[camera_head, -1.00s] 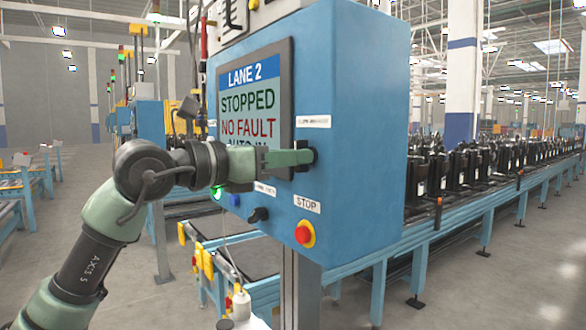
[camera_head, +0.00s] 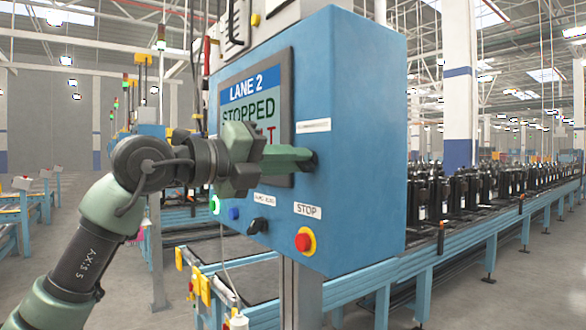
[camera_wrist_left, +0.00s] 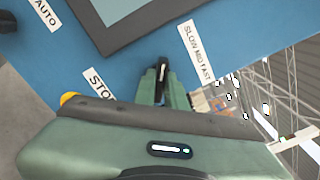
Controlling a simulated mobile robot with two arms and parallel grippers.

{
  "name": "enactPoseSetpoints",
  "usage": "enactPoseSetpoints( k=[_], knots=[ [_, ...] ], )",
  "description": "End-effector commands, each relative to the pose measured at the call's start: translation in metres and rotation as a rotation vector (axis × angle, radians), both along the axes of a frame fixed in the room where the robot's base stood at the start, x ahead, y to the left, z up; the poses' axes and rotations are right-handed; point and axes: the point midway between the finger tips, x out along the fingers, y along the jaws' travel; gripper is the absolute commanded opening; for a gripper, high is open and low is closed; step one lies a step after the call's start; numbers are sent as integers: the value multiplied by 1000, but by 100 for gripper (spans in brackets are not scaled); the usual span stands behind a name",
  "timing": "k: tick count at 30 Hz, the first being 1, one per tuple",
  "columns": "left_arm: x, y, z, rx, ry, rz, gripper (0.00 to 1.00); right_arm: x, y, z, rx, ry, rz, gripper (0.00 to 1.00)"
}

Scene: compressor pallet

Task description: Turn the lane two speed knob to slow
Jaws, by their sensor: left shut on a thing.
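The blue lane 2 control box (camera_head: 360,130) fills the middle of the head view. The black speed knob (camera_head: 313,160) sits on its front face, under a small white label (camera_head: 313,125). In the left wrist view this label (camera_wrist_left: 196,52) reads SLOW MID FAST. My left gripper (camera_head: 306,159) is shut on the knob, and its green fingers hide most of it. In the left wrist view a bit of the black knob (camera_wrist_left: 162,68) shows between the fingertips. Which mark the knob points to cannot be told. My right gripper is not in view.
The screen (camera_head: 255,110) reads LANE 2 STOPPED, partly hidden by my gripper. Below the knob are a red stop button (camera_head: 305,241), a black selector knob (camera_head: 258,226) and a blue button (camera_head: 234,214). A conveyor (camera_head: 460,234) with several black compressors runs off right.

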Motion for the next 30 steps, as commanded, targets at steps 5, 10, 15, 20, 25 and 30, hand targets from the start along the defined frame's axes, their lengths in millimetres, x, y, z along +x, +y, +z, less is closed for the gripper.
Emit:
enactPoseSetpoints(
  k=[5, 10, 15, 20, 25, 30],
  knots=[
    [0, -1, -4, -43, 70, -1, 0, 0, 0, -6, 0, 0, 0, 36],
    [0, -1, -3, -68, 106, -1, 0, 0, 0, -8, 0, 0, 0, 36],
    [0, -1, -3, -77, 119, -2, 0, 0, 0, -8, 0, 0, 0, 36],
    [0, -1, -3, -79, 122, -2, 0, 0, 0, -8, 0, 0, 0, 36],
    [0, -1, -3, -79, 122, -2, 0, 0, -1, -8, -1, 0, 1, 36],
    [0, -1, -2, -80, 120, -2, 34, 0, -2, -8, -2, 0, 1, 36]
  ],
)
